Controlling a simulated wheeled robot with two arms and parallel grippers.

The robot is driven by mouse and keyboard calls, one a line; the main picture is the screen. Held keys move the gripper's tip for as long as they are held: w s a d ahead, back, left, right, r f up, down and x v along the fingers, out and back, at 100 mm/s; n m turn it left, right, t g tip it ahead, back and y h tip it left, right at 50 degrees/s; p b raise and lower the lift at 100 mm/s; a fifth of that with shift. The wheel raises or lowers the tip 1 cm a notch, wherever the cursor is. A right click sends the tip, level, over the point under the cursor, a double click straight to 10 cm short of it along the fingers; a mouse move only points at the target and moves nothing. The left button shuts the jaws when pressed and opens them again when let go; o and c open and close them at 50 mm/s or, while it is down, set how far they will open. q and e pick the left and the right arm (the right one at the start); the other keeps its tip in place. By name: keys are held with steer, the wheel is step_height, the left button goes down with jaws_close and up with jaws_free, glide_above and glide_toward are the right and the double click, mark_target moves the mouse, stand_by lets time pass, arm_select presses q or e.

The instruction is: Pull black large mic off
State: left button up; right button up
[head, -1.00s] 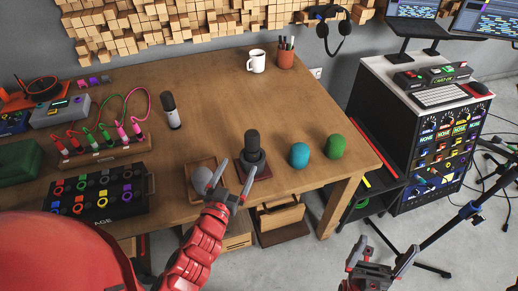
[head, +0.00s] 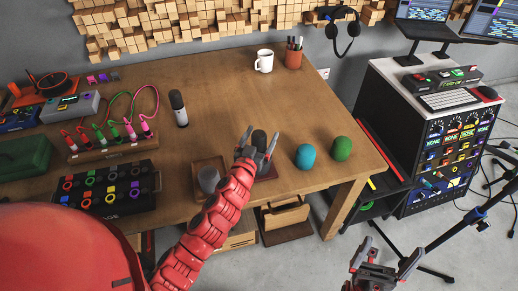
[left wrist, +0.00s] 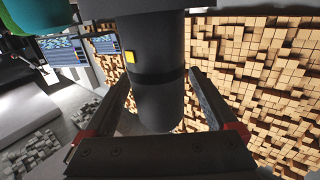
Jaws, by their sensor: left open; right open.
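The large black mic (head: 259,138) stands upright on a dark reddish base (head: 268,173) near the table's front edge. My left gripper (head: 258,148) is open, with one finger on each side of the mic. In the left wrist view the mic's dark cylinder (left wrist: 157,70), with a small yellow mark, fills the middle between the open fingers. A gap shows beside it, and I cannot tell whether either finger touches it. My left gripper hides the mic's lower part in the head view. My right gripper (head: 390,252) is open and empty over the floor at the lower right.
A teal foam cover (head: 305,156) and a green one (head: 341,148) stand right of the mic.

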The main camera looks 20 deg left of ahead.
arm_select(q)
steer(key=shift+w+r, duration=0.1)
steer(key=shift+w, duration=0.4)
jaws_close()
